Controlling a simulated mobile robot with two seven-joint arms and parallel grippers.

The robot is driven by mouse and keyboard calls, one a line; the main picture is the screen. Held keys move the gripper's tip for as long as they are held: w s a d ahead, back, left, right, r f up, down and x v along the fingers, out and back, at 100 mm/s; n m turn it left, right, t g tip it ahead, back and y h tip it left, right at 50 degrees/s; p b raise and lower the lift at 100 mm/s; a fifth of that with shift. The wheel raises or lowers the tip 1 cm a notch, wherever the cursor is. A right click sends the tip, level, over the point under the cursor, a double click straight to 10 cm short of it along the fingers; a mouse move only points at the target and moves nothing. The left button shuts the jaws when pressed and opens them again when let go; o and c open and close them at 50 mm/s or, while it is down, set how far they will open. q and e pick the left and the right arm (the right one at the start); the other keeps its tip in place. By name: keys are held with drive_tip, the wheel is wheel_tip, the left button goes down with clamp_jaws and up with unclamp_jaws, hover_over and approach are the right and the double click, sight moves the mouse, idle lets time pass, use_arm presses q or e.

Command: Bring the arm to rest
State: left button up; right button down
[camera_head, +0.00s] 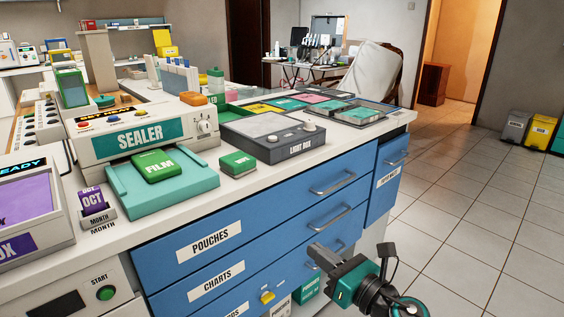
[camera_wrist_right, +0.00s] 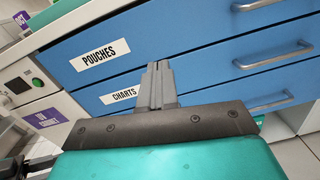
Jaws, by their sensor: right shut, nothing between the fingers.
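My right gripper (camera_head: 318,252) hangs in front of the blue drawer cabinet, at the lower middle of the head view. Its fingers are together and empty. In the right wrist view the closed fingers (camera_wrist_right: 158,85) point at the blue drawer fronts (camera_wrist_right: 190,55), beside the CHARTS label (camera_wrist_right: 118,96). I cannot tell whether the fingertips touch the cabinet.
The counter holds a SEALER (camera_head: 140,140) with a green FILM box (camera_head: 155,165), a LIGHT BOX (camera_head: 272,134) and a small green box (camera_head: 238,163). Drawer handles (camera_head: 332,186) stick out near my right gripper. Tiled floor (camera_head: 470,220) at right is clear.

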drive_tip(key=s+d+f+n+g+h, duration=0.3)
drive_tip(key=s+f+n, duration=0.5)
drive_tip(key=n, duration=0.9)
drive_tip(key=s+d+f+n+g+h, duration=0.1)
drive_tip(key=s+f+n+h, duration=0.45)
drive_tip(key=s+n, duration=0.9)
use_arm(q)
drive_tip(key=s+a+r+p, duration=0.1)
drive_tip(key=a+r+p, duration=0.2)
drive_tip(key=r+p, duration=0.9)
drive_tip(key=p, duration=0.4)
drive_tip(key=shift+s+a+y, duration=0.15)
drive_tip(key=shift+s+y, duration=0.2)
drive_tip(key=shift+y, duration=0.05)
use_arm(e)
drive_tip(key=w+d+r+n, duration=0.1)
drive_tip(key=d+r, duration=0.2)
drive_tip(key=r, duration=0.8)
drive_tip(key=shift+w, duration=0.15)
